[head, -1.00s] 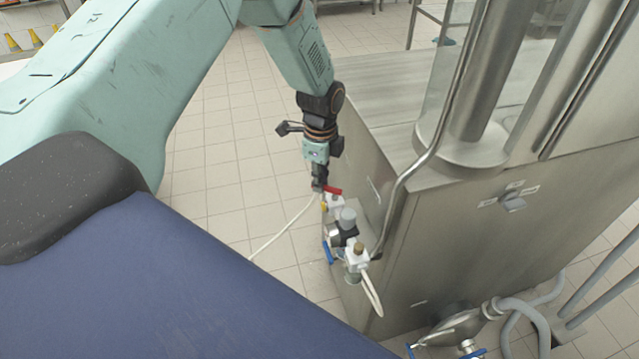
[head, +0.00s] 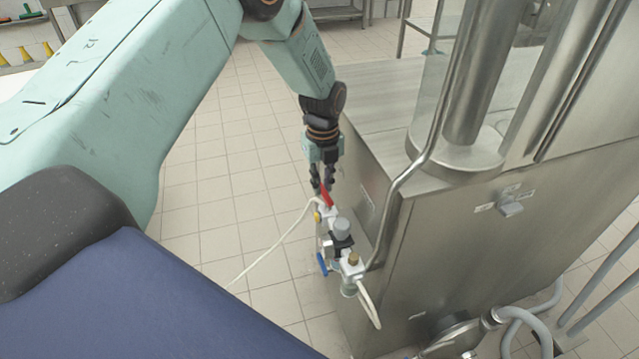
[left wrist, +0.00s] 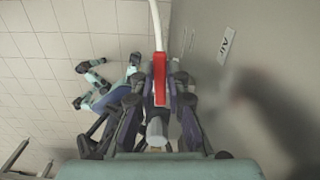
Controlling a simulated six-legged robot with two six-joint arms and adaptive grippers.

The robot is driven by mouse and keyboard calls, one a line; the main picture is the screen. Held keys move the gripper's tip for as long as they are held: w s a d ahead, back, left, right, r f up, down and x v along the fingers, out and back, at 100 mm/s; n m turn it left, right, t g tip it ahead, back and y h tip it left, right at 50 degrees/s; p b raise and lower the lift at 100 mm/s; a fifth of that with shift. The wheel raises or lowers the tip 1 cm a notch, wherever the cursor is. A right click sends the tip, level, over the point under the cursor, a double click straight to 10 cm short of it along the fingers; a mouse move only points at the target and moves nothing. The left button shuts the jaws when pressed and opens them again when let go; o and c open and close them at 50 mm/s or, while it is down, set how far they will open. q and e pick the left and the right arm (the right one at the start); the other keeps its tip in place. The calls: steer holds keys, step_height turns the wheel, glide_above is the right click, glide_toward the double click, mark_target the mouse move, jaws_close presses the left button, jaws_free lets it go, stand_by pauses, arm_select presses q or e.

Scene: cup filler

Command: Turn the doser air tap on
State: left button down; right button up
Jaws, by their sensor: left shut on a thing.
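The doser air tap is a red lever handle (head: 326,196) on the air fittings at the left side of the steel machine. My left gripper (head: 322,188) points down at it, with its fingers at the handle. In the left wrist view the red handle (left wrist: 160,78) lies between the two fingers of my left gripper (left wrist: 160,98), which is shut on it. The handle points along the white hose in that view. The valve body is partly hidden by the fingers. My right gripper is not identifiable in the head view.
The steel cabinet (head: 450,250) stands close on the right. An "AIR" label (left wrist: 228,46) is on its wall. Tiled floor on the left is free.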

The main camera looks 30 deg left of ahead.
mark_target(324, 188)
arm_select(q)
steer(key=shift+w+d+r+m, duration=0.1)
steer(key=shift+w+m, duration=0.15)
steer(key=shift+m, duration=0.35)
steer(key=c, duration=1.3)
jaws_free()
steer(key=shift+s, duration=0.1)
steer(key=shift+c, duration=0.2)
step_height(324, 188, up, 12)
